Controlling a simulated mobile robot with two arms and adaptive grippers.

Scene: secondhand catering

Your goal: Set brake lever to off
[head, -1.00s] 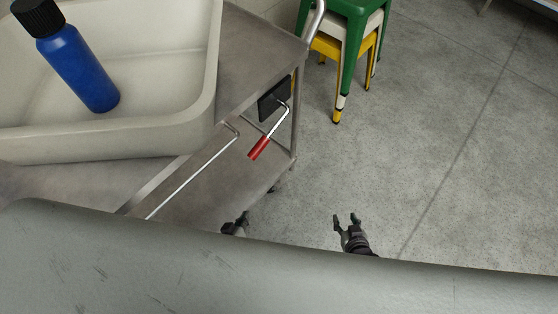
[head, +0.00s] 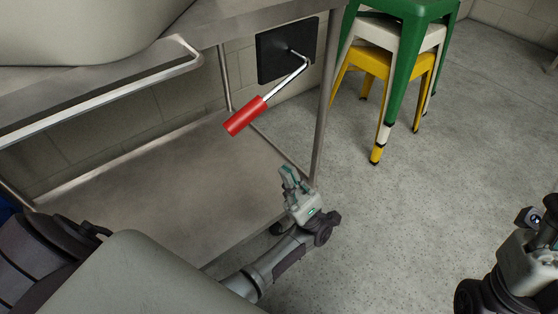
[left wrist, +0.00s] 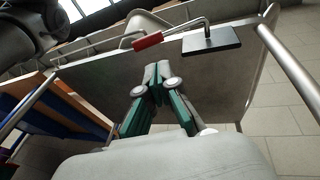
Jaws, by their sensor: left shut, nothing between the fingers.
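The brake lever (head: 287,83) is a bent metal rod with a red grip (head: 245,116), mounted on a dark plate (head: 273,58) at the cart's end. In the head view its grip slants down to the left. My left gripper (head: 288,176) is shut and empty, below and right of the red grip, apart from it. In the left wrist view the lever's red grip (left wrist: 147,41) and dark plate (left wrist: 222,42) lie beyond my left fingertips (left wrist: 158,70). My right gripper shows only in part at the right edge; its fingers are not clear.
The metal cart has a rail (head: 120,85), a lower shelf (head: 150,190) and a leg (head: 325,110) close to my left gripper. Stacked green, white and yellow stools (head: 400,60) stand behind at the right. Open grey floor (head: 420,200) lies between my arms.

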